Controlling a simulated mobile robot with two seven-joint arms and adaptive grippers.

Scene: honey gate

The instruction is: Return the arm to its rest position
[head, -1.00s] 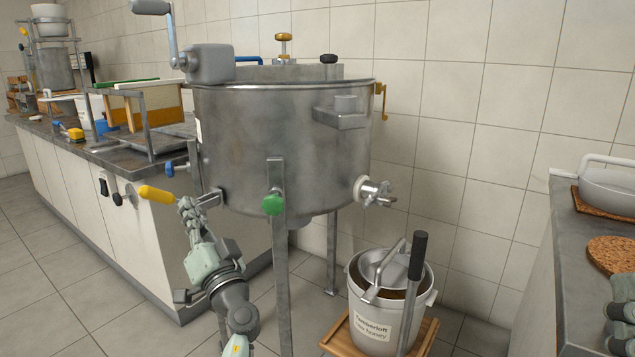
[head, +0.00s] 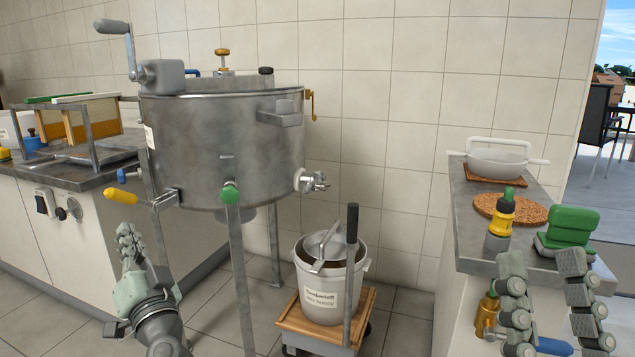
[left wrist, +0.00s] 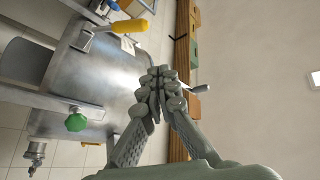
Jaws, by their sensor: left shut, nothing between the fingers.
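My left gripper (head: 128,232) is shut and empty, low in front of the steel tank. Its closed fingers also show in the left wrist view (left wrist: 165,78), clear of the tank. The steel tank (head: 225,140) stands on legs, with a yellow-handled lever (head: 121,196) at its lower left, just above my left fingertips in the head view. The lever also shows in the left wrist view (left wrist: 130,26). My right gripper (head: 548,290) is at the lower right, its two fingers spread apart with nothing between them.
A honey bucket (head: 322,295) sits on a wooden dolly (head: 290,318) below the tank's tap (head: 314,181). The right counter (head: 465,215) holds a white pan, cork mat, yellow bottle and green-topped object. The left counter (head: 85,177) holds frames on a rack.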

